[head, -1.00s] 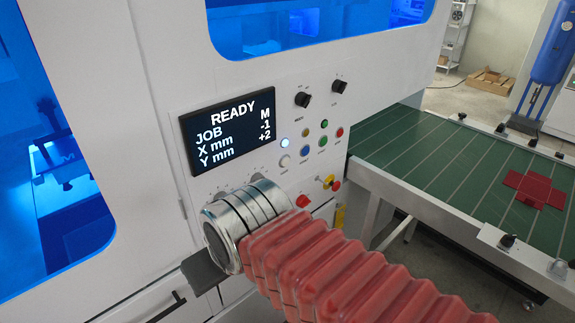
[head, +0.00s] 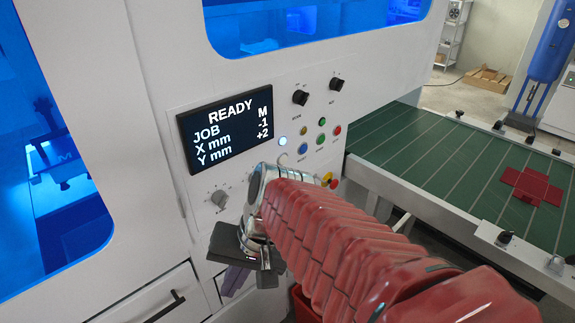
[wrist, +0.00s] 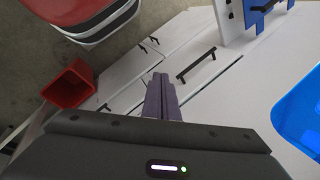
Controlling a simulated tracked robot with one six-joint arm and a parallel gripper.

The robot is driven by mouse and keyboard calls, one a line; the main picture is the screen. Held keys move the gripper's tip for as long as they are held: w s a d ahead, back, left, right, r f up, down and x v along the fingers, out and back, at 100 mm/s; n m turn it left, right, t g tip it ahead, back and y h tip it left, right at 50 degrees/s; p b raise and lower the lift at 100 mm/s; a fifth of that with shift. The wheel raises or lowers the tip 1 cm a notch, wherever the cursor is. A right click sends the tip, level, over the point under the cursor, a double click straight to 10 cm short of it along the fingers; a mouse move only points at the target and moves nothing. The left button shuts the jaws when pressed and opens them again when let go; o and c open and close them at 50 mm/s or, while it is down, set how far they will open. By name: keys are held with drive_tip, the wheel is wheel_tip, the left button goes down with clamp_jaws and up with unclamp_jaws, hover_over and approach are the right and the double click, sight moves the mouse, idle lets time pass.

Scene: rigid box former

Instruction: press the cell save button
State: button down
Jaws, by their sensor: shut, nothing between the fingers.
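The control panel (head: 240,178) is on the white machine front in the head view, with a screen (head: 230,122) reading READY, JOB M, X mm -1, Y mm +2. Right of the screen are several small buttons: a lit white one (head: 283,141), a blue one (head: 303,149), green ones (head: 321,139), a red one (head: 337,130) and a yellow-brown one (head: 305,131). Their labels are too small to read, so I cannot tell which is cell save. My gripper (head: 232,283) is below the panel, clear of the buttons; its fingers (wrist: 160,82) are together and empty in the wrist view.
Two black knobs (head: 318,91) are above the buttons. A grey knob (head: 220,198) is under the screen. My arm covers the lower right of the panel. A green conveyor table (head: 430,160) stands at right with a red flat blank (head: 531,186). A red bin (wrist: 69,85) stands on the floor.

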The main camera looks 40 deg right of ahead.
sight(285, 161)
drive_tip(key=w+d+r+m+t+y, duration=0.1)
drive_tip(key=w+d+m+t+y, duration=0.2)
drive_tip(key=d+m, duration=0.4)
drive_tip(key=w+d+r+m+t+y, duration=0.15)
drive_tip(key=w+d+m+t, duration=0.3)
drive_tip(key=m, duration=0.45)
drive_tip(key=s+d+m+t+h, duration=0.2)
drive_tip(key=d+m, duration=0.4)
drive_tip(key=d, duration=0.4)
drive_tip(key=s+d+m+t+h, duration=0.3)
drive_tip(key=d+m+t+h, duration=0.2)
drive_tip(key=d, duration=0.5)
drive_tip(key=shift+r+m, duration=0.45)
drive_tip(key=shift+m, duration=0.05)
drive_tip(key=shift+w+t+h, duration=0.1)
drive_tip(key=shift+t+h, duration=0.15)
drive_tip(key=shift+w+a, duration=0.2)
drive_tip(key=shift+w, duration=6.75)
